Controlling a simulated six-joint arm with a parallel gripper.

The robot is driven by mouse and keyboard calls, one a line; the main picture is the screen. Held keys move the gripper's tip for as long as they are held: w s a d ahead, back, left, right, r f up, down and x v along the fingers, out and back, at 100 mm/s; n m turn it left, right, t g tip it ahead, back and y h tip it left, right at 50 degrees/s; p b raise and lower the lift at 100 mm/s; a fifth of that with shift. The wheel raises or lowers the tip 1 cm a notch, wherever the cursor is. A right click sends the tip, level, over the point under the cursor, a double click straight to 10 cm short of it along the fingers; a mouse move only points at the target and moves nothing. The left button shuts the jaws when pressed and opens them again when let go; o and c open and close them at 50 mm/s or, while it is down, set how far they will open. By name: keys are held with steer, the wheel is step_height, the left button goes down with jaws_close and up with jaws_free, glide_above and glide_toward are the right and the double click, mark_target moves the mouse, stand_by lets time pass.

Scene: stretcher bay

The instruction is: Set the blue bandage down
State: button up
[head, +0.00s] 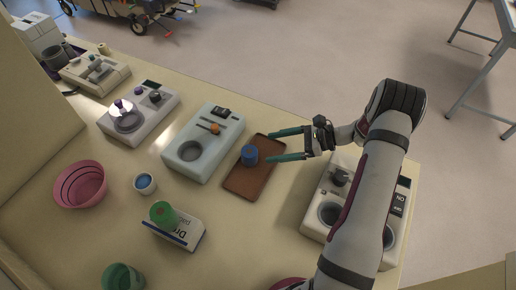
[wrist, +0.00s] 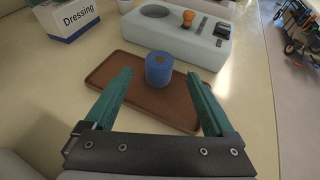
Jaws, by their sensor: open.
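The blue bandage (head: 249,154) is a short blue roll standing upright on the brown tray (head: 262,182). In the wrist view the bandage (wrist: 159,69) stands near the tray's far side, with bare tray (wrist: 150,97) around it. My gripper (head: 270,146) is open, its two green fingers spread. In the wrist view the fingers (wrist: 160,85) are apart on either side, with the bandage ahead between their lines. Neither finger appears to touch the bandage.
A pale device with an orange knob (head: 215,129) stands left of the tray. A Dressing box (head: 185,232) carries a green roll (head: 162,214). A pink bowl (head: 80,185) and a small blue-topped cup (head: 145,184) stand further left. Another device (head: 315,228) lies near my arm.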

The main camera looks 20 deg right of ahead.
steer(key=v, duration=0.5)
steer(key=s+a+r+n+g+h, duration=0.5)
steer(key=s+a+r+n, duration=0.4)
steer(key=a+r, duration=0.45)
steer(key=s+a+n+h, duration=0.1)
steer(key=s+n, duration=0.3)
steer(key=s, duration=0.4)
steer(key=s+a+n+h, duration=0.2)
steer(key=s+n+h, duration=0.2)
steer(key=s, duration=0.4)
steer(key=shift+s+a+r+h, duration=0.3)
steer(key=shift+s+a+r, duration=0.05)
